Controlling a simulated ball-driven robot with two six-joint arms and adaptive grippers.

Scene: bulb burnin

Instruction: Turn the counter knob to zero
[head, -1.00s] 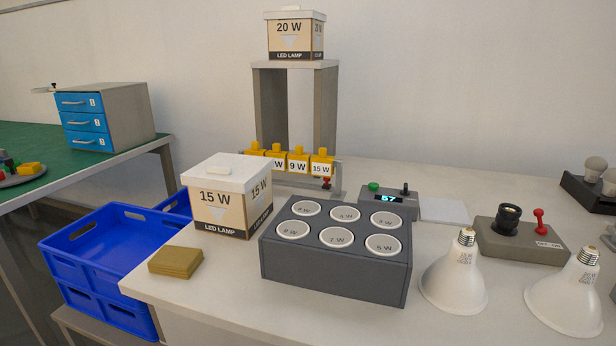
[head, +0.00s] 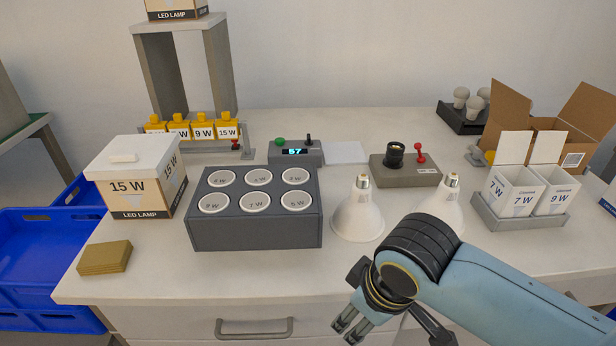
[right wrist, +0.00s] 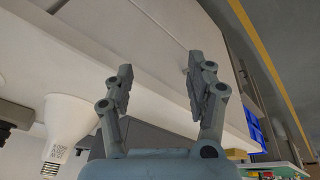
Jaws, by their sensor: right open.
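The counter (head: 296,152) is a grey box at the back of the table, just left of the middle in the head view. Its lit display (head: 295,151) reads 57. A small black knob (head: 309,140) stands on its top right, and a green button (head: 280,142) is on its top left. My right gripper (head: 350,328) is low in the head view, in front of the table edge and well short of the counter. In the right wrist view its two fingers (right wrist: 160,82) are apart with nothing between them. My left gripper is not in view.
A dark grey rack (head: 255,235) of round lamp sockets and two white bulbs (head: 358,215) stand between my right gripper and the counter. A grey box (head: 405,172) with a black socket and red lever is right of the counter. A white pad (head: 346,152) lies beside it.

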